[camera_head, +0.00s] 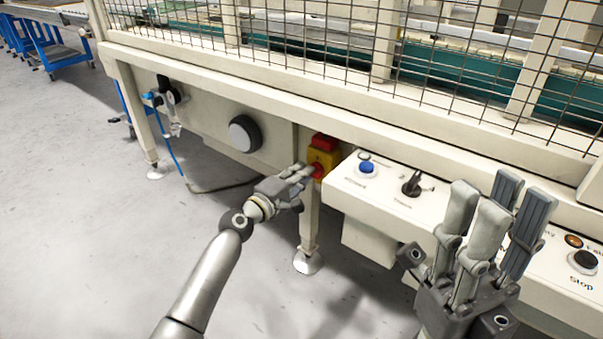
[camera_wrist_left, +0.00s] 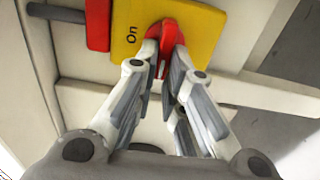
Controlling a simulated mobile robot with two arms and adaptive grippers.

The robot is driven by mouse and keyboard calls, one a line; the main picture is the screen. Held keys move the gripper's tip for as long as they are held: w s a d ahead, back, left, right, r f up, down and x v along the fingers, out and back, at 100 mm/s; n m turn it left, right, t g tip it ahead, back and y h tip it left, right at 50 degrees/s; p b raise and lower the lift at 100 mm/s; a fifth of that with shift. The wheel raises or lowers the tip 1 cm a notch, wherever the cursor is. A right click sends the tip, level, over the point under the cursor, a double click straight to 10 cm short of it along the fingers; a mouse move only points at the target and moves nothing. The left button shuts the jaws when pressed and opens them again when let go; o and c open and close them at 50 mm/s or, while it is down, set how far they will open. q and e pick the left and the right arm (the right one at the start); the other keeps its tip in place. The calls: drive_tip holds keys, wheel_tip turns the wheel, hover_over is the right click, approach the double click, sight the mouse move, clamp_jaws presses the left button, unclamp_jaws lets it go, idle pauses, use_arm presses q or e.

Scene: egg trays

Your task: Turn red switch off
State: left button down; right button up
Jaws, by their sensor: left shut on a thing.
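The red switch (camera_wrist_left: 163,38) is a red knob on a yellow plate (camera_wrist_left: 200,30) marked "On". In the head view the yellow switch box (camera_head: 322,157) sits under the machine's frame, left of the control panel. My left gripper (camera_head: 308,172) reaches it from the left. In the left wrist view my left gripper (camera_wrist_left: 162,58) is shut on the red knob, with its fingertips on either side of it. The knob is partly hidden by the fingers. My right gripper (camera_head: 503,205) is in the right foreground with its fingers pointing up and spread apart, empty, in front of the panel.
The white control panel (camera_head: 385,205) carries a blue button (camera_head: 366,167), a black selector (camera_head: 412,184) and a black stop button (camera_head: 584,260). A wire-mesh guard (camera_head: 330,40) rises above. A machine leg (camera_head: 309,225) stands below the switch.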

use_arm(q)
drive_tip(key=shift+f, duration=0.1)
idle(0.3)
drive_tip(key=c, duration=1.5)
unclamp_jaws()
drive_tip(key=shift+s+a, duration=0.1)
drive_tip(key=v, duration=1.1)
drive_tip(key=shift+s+a, duration=0.2)
drive_tip(key=shift+s, duration=0.15)
